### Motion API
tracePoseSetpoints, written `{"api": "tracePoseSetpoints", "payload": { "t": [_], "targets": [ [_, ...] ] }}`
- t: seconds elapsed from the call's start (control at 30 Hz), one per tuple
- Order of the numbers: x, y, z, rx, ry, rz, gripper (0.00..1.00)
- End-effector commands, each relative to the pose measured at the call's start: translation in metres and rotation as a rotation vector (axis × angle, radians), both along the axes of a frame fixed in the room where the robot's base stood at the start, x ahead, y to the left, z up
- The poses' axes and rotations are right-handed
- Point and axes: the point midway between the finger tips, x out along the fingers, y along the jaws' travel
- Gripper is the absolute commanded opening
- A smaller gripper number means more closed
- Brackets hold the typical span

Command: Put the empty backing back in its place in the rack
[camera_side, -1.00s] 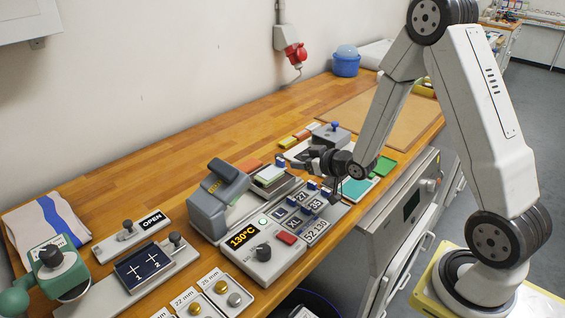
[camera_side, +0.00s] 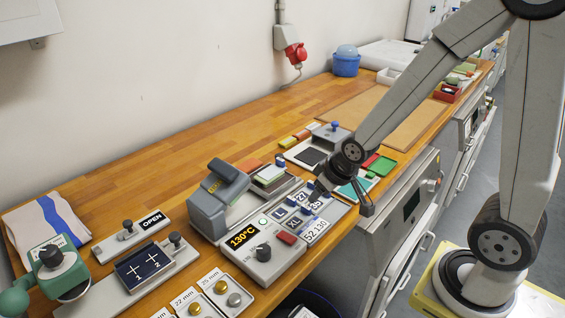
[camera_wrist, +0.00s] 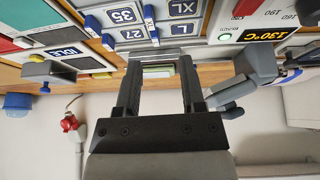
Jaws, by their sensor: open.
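Which piece is the empty backing I cannot tell. My fingers hide part of the rack.
A grey press (camera_side: 219,200) and a 130°C control box (camera_side: 262,258) stand left of the rack. A grey device reading IDLE (camera_wrist: 68,51) is at the wrist view's left. Red (camera_side: 371,160) and green (camera_side: 382,166) pads lie right of my wrist.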

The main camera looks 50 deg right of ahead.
Motion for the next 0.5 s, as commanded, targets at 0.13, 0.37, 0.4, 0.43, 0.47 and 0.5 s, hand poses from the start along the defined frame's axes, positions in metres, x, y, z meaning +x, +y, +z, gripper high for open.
{"api": "tracePoseSetpoints", "payload": {
  "t": [0.13, 0.37, 0.4, 0.43, 0.47, 0.5],
  "targets": [
    [-0.032, 0.017, 0.006, 0.018, 0.124, 0.009, 0.51],
    [-0.059, 0.029, 0.009, 0.037, 0.231, 0.018, 0.51],
    [-0.061, 0.03, 0.009, 0.038, 0.237, 0.018, 0.51],
    [-0.062, 0.03, 0.009, 0.038, 0.241, 0.018, 0.51],
    [-0.062, 0.03, 0.009, 0.039, 0.243, 0.018, 0.51],
    [-0.062, 0.03, 0.009, 0.039, 0.244, 0.018, 0.57]
  ]
}}
